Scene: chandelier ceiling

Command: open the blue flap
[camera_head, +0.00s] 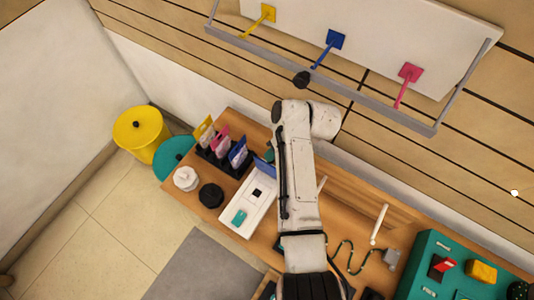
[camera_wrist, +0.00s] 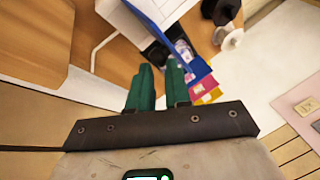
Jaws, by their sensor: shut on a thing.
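The white box (camera_head: 246,206) lies on the wooden counter, with a dark square opening and a teal patch on top. The blue flap (camera_head: 263,168) shows at its far end, beside my arm, and appears raised. In the wrist view the blue flap (camera_wrist: 150,14) is a thin blue strip running down toward my fingertips. My gripper (camera_wrist: 160,72) has green fingers close together, shut on the flap's edge; the exact contact is partly hidden. In the head view only a bit of my green gripper (camera_head: 269,155) shows past my arm.
A black rack (camera_head: 212,157) with yellow, pink and blue cards stands left of the box. White (camera_head: 186,178) and black (camera_head: 211,195) round pieces sit nearby. A teal panel (camera_head: 423,262) is at the right.

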